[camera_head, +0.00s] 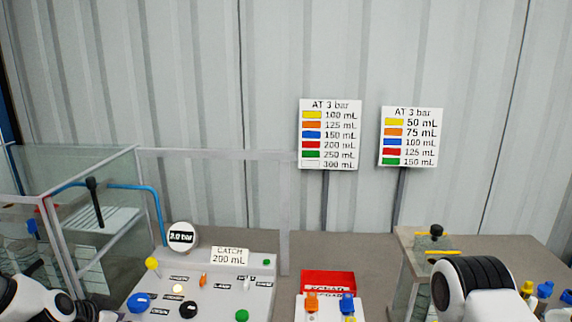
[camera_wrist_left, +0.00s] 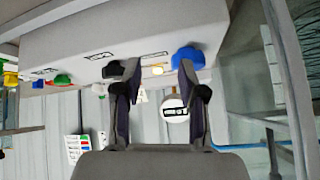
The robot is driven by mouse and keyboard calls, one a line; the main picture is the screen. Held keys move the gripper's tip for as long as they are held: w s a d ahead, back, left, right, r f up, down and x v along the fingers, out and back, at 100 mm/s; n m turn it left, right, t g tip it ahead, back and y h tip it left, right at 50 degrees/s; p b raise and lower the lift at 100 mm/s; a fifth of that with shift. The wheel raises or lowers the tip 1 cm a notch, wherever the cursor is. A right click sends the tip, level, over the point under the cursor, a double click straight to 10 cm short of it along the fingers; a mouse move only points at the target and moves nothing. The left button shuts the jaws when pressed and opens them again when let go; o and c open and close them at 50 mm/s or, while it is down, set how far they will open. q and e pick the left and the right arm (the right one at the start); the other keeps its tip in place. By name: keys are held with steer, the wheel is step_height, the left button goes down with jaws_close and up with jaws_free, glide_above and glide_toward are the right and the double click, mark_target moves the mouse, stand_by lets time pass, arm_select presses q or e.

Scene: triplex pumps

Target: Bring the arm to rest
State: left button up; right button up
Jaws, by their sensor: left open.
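My left gripper (camera_wrist_left: 156,76) is open and empty in the left wrist view. Its two dark fingers stand apart in front of the control panel (camera_wrist_left: 120,30), which appears upside down there. A blue knob (camera_wrist_left: 188,58) shows beyond the right finger and a black knob (camera_wrist_left: 113,69) near the left one. I cannot tell whether either finger touches a knob. In the head view a white link of my left arm shows at the lower left, and the gripper is hidden or out of frame. A link of my right arm shows at the lower right; its gripper is out of view.
The panel (camera_head: 215,290) carries coloured knobs, a round gauge (camera_head: 182,236) and a "CATCH 200 mL" sign (camera_head: 230,255). A glass-walled enclosure (camera_head: 75,215) stands left. A red tray (camera_head: 328,281) is at centre. Two volume charts (camera_head: 330,134) (camera_head: 411,137) stand behind. Bottles (camera_head: 545,290) stand right.

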arm_select(q)
steer(key=s+d+f+g+b, duration=0.1)
steer(key=s+d+f+g, duration=0.1)
steer(key=s+f, duration=0.45)
steer(key=s+d+f+m+g+b, duration=0.1)
steer(key=s+d+f+g+b, duration=0.2)
steer(key=f, duration=0.7)
steer(key=s+d+f+g, duration=0.1)
steer(key=s+d+f, duration=0.1)
steer(key=s+f, duration=0.5)
steer(key=s+d+f+n+g+b, duration=0.1)
steer(key=s+f+n, duration=0.2)
steer(key=s, duration=0.4)
steer(key=s+d+f+n+y+b, duration=0.1)
steer(key=s+d+f+n, duration=0.1)
steer(key=s, duration=0.5)
step_height(320, 180, down, 2)
steer(key=shift+d+f+n+g+y, duration=0.15)
steer(key=shift+d+n+g+y, duration=0.15)
steer(key=shift+n+g, duration=0.15)
steer(key=shift+d, duration=0.1)
